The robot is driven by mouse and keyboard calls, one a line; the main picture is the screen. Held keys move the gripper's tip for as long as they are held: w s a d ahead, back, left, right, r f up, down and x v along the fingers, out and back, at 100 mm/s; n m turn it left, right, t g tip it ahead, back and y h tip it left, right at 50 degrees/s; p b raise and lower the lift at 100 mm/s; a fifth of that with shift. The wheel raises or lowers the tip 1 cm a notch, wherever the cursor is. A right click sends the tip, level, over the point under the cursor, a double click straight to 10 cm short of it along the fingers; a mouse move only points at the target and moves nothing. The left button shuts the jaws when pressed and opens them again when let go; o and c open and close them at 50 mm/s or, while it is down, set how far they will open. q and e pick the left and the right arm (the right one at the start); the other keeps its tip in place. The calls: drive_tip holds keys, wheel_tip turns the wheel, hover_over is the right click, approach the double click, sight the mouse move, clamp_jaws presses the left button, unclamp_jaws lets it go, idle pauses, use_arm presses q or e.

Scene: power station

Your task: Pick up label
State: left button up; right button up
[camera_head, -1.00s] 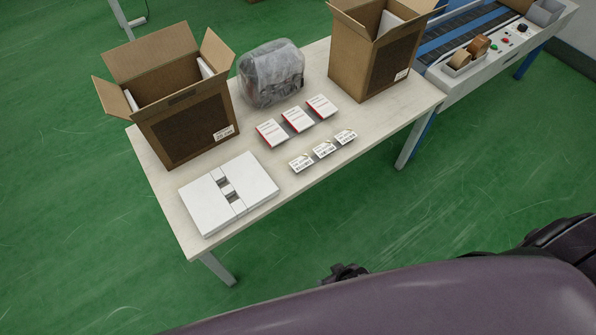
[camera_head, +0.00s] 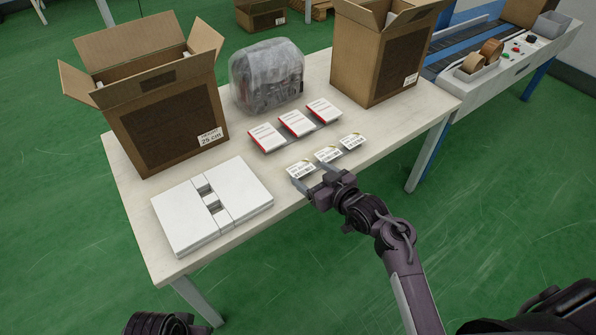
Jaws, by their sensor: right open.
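Three small white labels with yellow marks and black print lie in a slanted row near the table's front edge: the left label (camera_head: 300,170), the middle label (camera_head: 327,154) and the right label (camera_head: 352,142). My right gripper (camera_head: 311,176) is open at the front edge, its fingers pointing at the left label. One finger is at that label's near left corner and the other is between the left and middle labels. I cannot tell whether they touch. My left gripper is not in view; a dark part of mine shows at the bottom left.
The table (camera_head: 130,200) also holds a white flat box (camera_head: 180,222), several red-and-white cards including a left one (camera_head: 266,137), a wrapped grey item (camera_head: 268,78), a left open carton (camera_head: 165,125) and a right open carton (camera_head: 385,60). A conveyor (camera_head: 470,45) stands at right.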

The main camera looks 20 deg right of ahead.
sight(301, 169)
drive_tip(key=x, duration=0.2)
drive_tip(key=b+x, duration=0.1)
drive_tip(key=x, duration=0.3)
drive_tip(key=shift+f+b, duration=0.3)
drive_tip(key=shift+f, duration=0.1)
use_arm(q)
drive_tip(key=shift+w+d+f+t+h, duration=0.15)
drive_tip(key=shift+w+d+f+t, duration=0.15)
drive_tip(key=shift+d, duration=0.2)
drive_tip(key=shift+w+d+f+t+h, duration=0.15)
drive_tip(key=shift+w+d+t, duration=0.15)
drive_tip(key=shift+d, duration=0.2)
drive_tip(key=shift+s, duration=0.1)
use_arm(e)
drive_tip(key=shift+c, duration=0.4)
drive_tip(key=c, duration=0.6)
